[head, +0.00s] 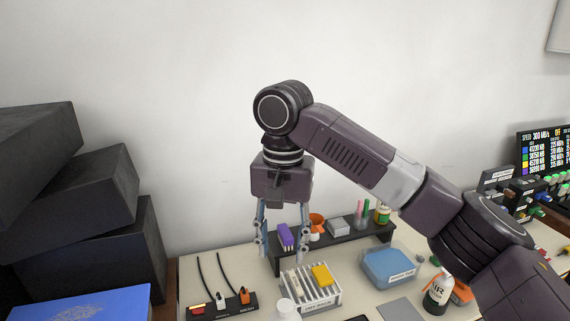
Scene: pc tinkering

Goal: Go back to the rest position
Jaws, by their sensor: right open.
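My right gripper (281,245) is in the middle of the head view. It points down above the table, with its two fingers apart, and nothing shows between them that it grips. My right arm reaches in from the lower right and bends down at the wrist. A purple block (286,236) shows behind the fingers, on or by the dark shelf. A white slotted rack (325,297) with a yellow piece (322,276) in it stands just below and in front of the gripper. My left gripper is not in view.
Black boxes (70,210) are stacked at the left, beside a blue box (92,305). A dark shelf (355,245) with small items runs along the wall. A blue container (388,266), a bottle (437,295) and a power strip (222,308) stand on the table. A panel (545,150) is at the right.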

